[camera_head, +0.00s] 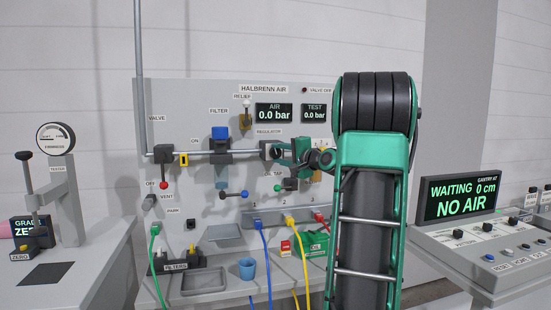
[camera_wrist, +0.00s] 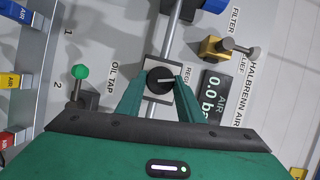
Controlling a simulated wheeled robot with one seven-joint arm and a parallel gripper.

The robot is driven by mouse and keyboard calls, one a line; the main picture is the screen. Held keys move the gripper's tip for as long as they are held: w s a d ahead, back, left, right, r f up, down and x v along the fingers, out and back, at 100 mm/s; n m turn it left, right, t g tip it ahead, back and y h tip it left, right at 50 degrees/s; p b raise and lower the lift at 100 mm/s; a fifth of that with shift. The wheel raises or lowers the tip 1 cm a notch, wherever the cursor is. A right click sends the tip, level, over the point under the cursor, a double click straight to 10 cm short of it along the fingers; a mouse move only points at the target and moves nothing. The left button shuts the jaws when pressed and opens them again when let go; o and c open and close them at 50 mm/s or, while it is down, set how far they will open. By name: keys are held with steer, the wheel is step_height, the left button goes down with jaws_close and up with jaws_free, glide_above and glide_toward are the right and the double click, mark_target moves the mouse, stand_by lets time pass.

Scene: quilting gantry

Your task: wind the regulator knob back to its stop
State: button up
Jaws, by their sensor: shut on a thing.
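The regulator knob (camera_wrist: 157,77) is a dark round knob with a pale pointer line, on a light square body in the pipe. In the wrist view my gripper (camera_wrist: 161,84) has one green finger on each side of the knob and is shut on it. In the head view my gripper (camera_head: 292,151) reaches the panel at the regulator; my arm and fingers hide most of the knob there. The AIR display (camera_head: 274,113) above reads 0.0 bar.
The TEST display (camera_head: 314,113) reads 0.0 bar. A red-tipped valve lever (camera_head: 164,172) hangs down at the left. A blue-topped filter (camera_head: 220,140) and a brass relief valve (camera_wrist: 213,48) flank the regulator. The green-tipped oil tap (camera_wrist: 80,80) is close by. The console screen (camera_head: 461,198) says NO AIR.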

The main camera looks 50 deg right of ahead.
steer(key=n+g, duration=0.1)
steer(key=n, duration=0.2)
steer(key=a+n+g, duration=0.1)
steer(key=n, duration=0.1)
steer(key=shift+w+r+g+h, duration=0.15)
steer(key=shift+w+g+h, duration=0.15)
steer(key=n+g, duration=0.1)
steer(key=n, duration=0.1)
steer(key=n+g+h, duration=0.1)
steer(key=n, duration=0.1)
steer(key=shift+w+a+h, duration=0.1)
steer(key=shift+a+h, duration=0.05)
steer(key=shift+h, duration=0.15)
steer(key=n+h, duration=0.1)
steer(key=n, duration=0.1)
steer(key=n+g+h, duration=0.1)
steer(key=n, duration=0.1)
steer(key=shift+w+a+g, duration=0.1)
steer(key=shift+a+g, duration=0.1)
steer(key=shift+g, duration=0.1)
steer(key=n+g+h, duration=0.1)
steer(key=n+h, duration=0.1)
steer(key=n, duration=0.2)
steer(key=shift+h, duration=0.4)
steer(key=o, duration=1.1)
steer(key=shift+w, duration=0.1)
steer(key=shift+d, duration=0.1)
